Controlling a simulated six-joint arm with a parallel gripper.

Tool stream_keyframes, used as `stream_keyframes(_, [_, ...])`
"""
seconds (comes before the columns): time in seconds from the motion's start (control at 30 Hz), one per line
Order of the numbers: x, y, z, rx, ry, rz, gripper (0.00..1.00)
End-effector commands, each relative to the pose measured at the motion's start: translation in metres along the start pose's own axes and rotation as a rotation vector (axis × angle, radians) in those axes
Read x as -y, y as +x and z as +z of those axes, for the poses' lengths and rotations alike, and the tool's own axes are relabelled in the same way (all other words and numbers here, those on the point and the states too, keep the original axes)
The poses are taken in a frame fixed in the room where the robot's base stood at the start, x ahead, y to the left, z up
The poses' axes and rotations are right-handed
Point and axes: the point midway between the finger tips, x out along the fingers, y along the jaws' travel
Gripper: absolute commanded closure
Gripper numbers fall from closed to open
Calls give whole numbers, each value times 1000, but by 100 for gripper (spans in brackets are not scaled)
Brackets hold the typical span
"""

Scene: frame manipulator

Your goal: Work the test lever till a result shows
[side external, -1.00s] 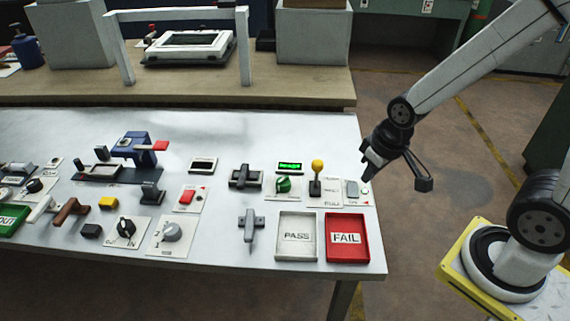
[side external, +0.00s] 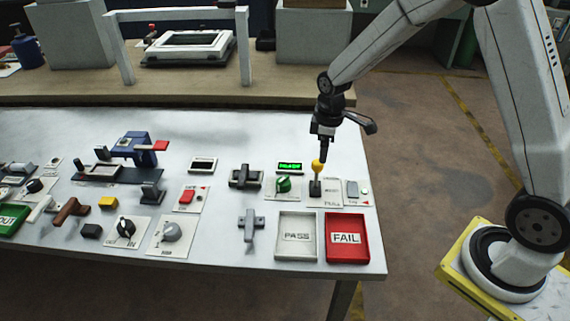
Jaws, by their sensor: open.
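The test lever (side external: 317,173) has a yellow knob on a dark stem and base, and stands upright on a white plate near the right end of the bench. My gripper (side external: 322,158) is right above the yellow knob, pointing down, with its fingertips at or very near the top of the knob. The fingers are open, though the gap between them is hard to see from here. A small display (side external: 290,168) with green lit text sits just left of the lever; the text is too small to read surely.
A green knob (side external: 283,184) is left of the lever, and a grey switch (side external: 352,189) is right of it. A white PASS tray (side external: 297,256) and a red FAIL tray (side external: 347,257) lie in front. A dark handle fixture (side external: 245,178) stands further left.

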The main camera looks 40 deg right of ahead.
Motion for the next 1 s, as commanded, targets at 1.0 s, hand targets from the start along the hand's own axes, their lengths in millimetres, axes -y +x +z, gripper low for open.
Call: stream_keyframes(1.0, [-24, 60, -14, 34, -151, -33, 17])
